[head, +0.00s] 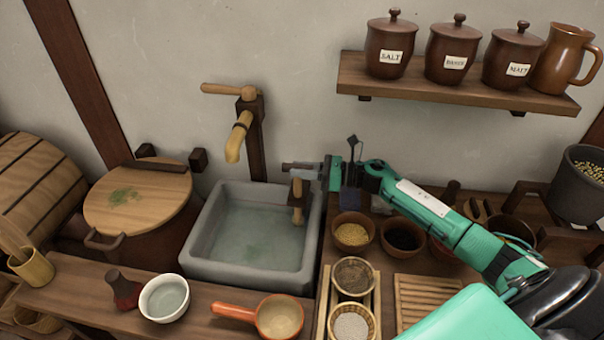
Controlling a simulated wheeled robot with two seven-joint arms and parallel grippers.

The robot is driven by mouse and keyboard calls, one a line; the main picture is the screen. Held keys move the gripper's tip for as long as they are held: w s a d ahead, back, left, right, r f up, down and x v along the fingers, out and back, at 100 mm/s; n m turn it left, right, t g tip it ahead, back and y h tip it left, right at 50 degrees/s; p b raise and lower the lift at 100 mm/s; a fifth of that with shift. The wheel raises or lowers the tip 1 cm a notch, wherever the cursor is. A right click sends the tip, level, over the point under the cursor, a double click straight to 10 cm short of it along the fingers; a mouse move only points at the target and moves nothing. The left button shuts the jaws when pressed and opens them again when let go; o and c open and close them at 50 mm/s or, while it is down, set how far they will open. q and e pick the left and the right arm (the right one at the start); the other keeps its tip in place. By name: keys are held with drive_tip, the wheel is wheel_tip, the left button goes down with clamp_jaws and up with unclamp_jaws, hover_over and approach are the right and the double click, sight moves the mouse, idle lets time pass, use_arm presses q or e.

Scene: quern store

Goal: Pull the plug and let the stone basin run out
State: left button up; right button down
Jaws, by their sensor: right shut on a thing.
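The grey stone basin (207,238) stands left of centre and holds greenish, cloudy water (257,240). A wooden plug (298,215), with a pale handle and a dark block around its middle, is upright at the basin's right inner side. My right gripper (297,170) reaches in from the right, over the basin's back right corner, and is shut on the top of the plug. I cannot tell whether the plug's lower end is in the water or just above it; the drain is not visible. My left gripper is not in view.
A wooden tap (238,137) rises behind the basin. A lidded tub (140,198) stands to its left. A white bowl (164,298) and an orange-handled pan (279,316) sit in front. Small bowls (354,232) crowd the right counter beneath my arm. A shelf (450,89) holds jars above.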

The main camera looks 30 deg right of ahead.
wheel_tip(320, 180, up, 2)
drive_tip(key=shift+r, duration=0.1)
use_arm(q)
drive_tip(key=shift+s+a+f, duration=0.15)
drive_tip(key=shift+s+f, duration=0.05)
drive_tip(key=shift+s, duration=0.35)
use_arm(e)
drive_tip(key=c, duration=1.4)
unclamp_jaws()
drive_tip(key=shift+o, duration=0.8)
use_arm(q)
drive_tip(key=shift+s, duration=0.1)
